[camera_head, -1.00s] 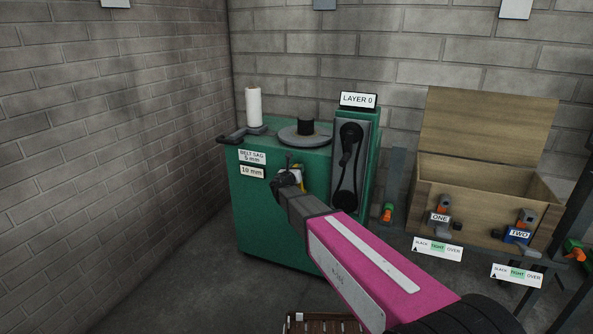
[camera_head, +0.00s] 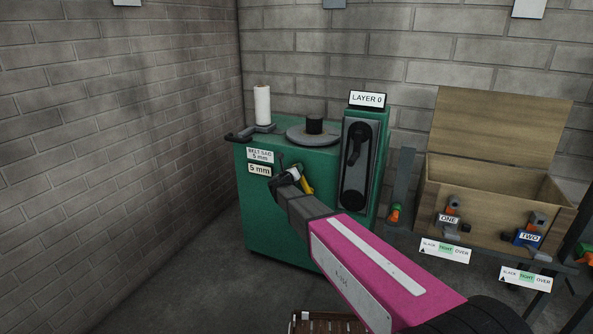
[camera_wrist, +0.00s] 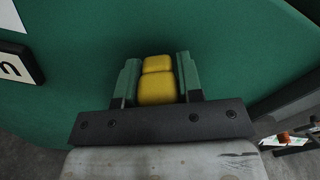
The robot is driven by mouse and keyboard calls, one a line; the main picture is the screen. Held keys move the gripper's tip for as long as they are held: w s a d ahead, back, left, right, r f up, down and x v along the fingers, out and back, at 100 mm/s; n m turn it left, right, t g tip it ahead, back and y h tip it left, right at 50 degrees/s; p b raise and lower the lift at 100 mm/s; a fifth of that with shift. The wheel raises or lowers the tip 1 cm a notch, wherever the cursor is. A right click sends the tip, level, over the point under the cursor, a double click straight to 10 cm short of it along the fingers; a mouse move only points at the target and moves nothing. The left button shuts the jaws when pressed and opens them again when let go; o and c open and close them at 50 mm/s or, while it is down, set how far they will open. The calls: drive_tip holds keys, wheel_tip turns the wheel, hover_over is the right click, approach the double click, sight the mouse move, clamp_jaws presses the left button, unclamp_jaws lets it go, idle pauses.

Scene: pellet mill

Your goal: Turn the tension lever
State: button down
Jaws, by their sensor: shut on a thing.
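The green pellet mill (camera_head: 290,220) stands by the back wall. The lever's pivot is hidden by my gripper. The upper label (camera_head: 261,155) reads "BELT SAG 5 mm" and the one below it (camera_head: 260,170) reads "5 mm".
A belt drive (camera_head: 357,165) under a "LAYER 0" sign (camera_head: 367,99) is right of the lever. A white roll (camera_head: 262,104) stands on top. A wooden box (camera_head: 480,200) with clamps "ONE" and "TWO" is at the right. Floor shows left of the mill.

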drive_tip(key=c, duration=0.8)
unclamp_jaws()
drive_tip(key=shift+o, duration=0.2)
drive_tip(key=shift+s, duration=0.15)
drive_tip(key=v, duration=1)
drive_tip(key=shift+s, duration=0.3)
drive_tip(key=shift+a, duration=0.15)
drive_tip(key=s+d+f+m+g+h, duration=0.1)
drive_tip(key=s+d+f+m+g, duration=0.2)
drive_tip(key=d+m, duration=0.4)
drive_tip(key=s+d+f+m+g, duration=0.3)
drive_tip(key=d+m, duration=0.2)
drive_tip(key=d, duration=0.3)
drive_tip(key=s+d+f+m+g+h, duration=0.1)
drive_tip(key=s+d+f+m+g, duration=0.2)
drive_tip(key=d+m, duration=0.4)
drive_tip(key=s+d+f+m+g+y, duration=0.2)
drive_tip(key=s+d+m+g+y, duration=0.2)
drive_tip(key=s+m, duration=0.4)
drive_tip(key=s+d+f+m+g+y, duration=0.3)
drive_tip(key=s+d+m+g+y, duration=0.1)
drive_tip(key=s+m, duration=0.5)
drive_tip(key=shift+s+d+m, duration=0.25)
drive_tip(key=shift+d+m, duration=0.2)
drive_tip(key=shift+m, duration=0.55)
